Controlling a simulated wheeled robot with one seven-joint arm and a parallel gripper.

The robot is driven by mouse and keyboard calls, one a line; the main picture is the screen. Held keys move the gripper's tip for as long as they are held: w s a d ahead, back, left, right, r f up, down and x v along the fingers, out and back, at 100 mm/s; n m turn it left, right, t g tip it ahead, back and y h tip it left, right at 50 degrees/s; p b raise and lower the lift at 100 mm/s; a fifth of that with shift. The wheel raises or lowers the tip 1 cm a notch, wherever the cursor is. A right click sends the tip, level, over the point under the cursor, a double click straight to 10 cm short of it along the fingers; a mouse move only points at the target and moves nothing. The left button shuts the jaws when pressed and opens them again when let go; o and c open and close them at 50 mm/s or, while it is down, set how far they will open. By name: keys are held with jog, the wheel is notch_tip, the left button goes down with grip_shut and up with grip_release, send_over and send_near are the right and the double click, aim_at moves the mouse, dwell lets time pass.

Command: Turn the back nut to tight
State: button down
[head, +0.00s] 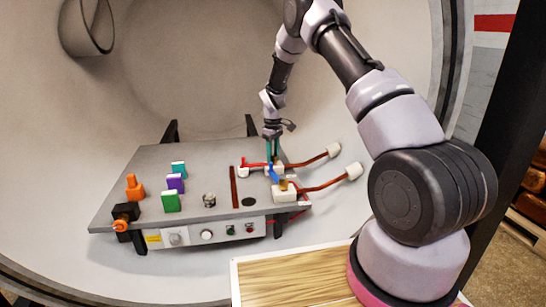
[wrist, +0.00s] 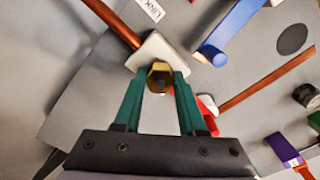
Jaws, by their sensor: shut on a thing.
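The back nut (wrist: 160,77) is a brass hex nut on a white block (wrist: 153,50) in the wrist view. My gripper (wrist: 159,80) has green fingers, one on each side of the nut, and is shut on it. In the head view my gripper (head: 272,155) points down at the back right of the grey bench; its fingers and the red lever hide the nut there. A red lever (head: 253,163) lies beside the fingers, and its end shows close to the right finger in the wrist view (wrist: 208,108). I cannot tell how tight the nut is.
A blue lever (head: 273,173) and a front white block (head: 285,194) with a brass nut are just in front. Copper-coloured rods (head: 312,160) run right to white ends. Coloured blocks (head: 171,201) and a metal knob (head: 209,200) stand left on the bench (head: 145,180). The furnace wall curves around.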

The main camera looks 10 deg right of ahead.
jog(key=m, duration=1.4)
dwell(0.5)
jog(key=shift+c, duration=2.4)
grip_release()
jog(key=shift+r, duration=0.1)
notch_tip(320, 180, up, 11)
